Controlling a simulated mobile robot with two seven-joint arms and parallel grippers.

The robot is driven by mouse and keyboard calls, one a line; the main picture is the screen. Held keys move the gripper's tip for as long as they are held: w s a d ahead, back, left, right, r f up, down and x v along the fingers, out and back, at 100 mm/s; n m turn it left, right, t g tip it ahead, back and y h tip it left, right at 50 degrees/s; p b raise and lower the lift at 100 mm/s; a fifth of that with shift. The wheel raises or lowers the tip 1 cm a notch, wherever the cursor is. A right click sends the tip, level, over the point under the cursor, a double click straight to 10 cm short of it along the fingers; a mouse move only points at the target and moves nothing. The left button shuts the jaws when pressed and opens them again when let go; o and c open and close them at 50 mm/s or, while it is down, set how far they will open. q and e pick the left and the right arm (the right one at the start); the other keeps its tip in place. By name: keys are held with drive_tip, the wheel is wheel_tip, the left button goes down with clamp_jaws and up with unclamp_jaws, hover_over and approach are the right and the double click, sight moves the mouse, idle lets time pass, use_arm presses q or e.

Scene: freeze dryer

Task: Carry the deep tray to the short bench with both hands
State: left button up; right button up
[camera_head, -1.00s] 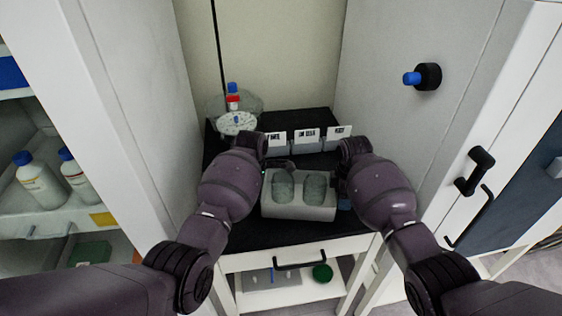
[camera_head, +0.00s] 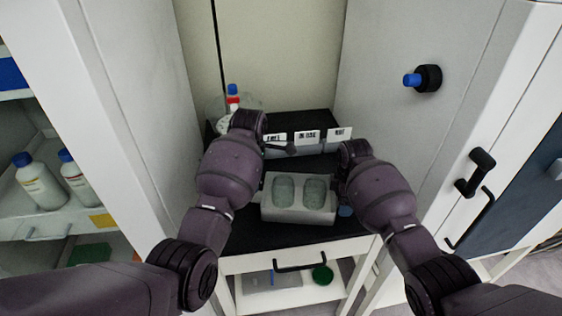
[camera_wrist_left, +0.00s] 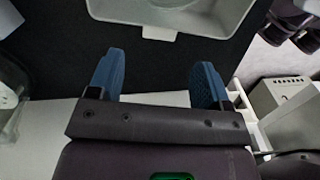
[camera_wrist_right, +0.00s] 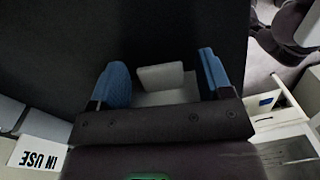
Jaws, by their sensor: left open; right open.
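The deep tray (camera_head: 298,211), a pale box holding two rounded, glassy-looking shapes, sits on the black bench top. In the left wrist view, its rim (camera_wrist_left: 205,31) and a small end tab are beyond my fingers. My left gripper (camera_wrist_left: 157,78) is open and empty over the black surface, apart from the tray; in the head view it is behind and left of the tray. My right gripper (camera_wrist_right: 160,82) is open at the tray's right end. A pale tab (camera_wrist_right: 160,76) shows between its blue fingers; I cannot tell whether they touch it.
A bottle with a red and blue top (camera_head: 233,98) and a glass vessel stand at back left. Tall white panels enclose both sides. A black knob (camera_head: 428,78) projects from the right panel. Black bench surface is clear in front.

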drive_tip(key=shift+r, duration=0.2)
use_arm(q)
wheel_tip(320, 180, up, 5)
drive_tip(key=shift+w+r, duration=0.1)
use_arm(e)
wheel_tip(320, 180, up, 12)
drive_tip(key=shift+w+f, duration=0.15)
drive_tip(key=shift+w, duration=0.1)
drive_tip(key=shift+f, duration=0.1)
idle(0.5)
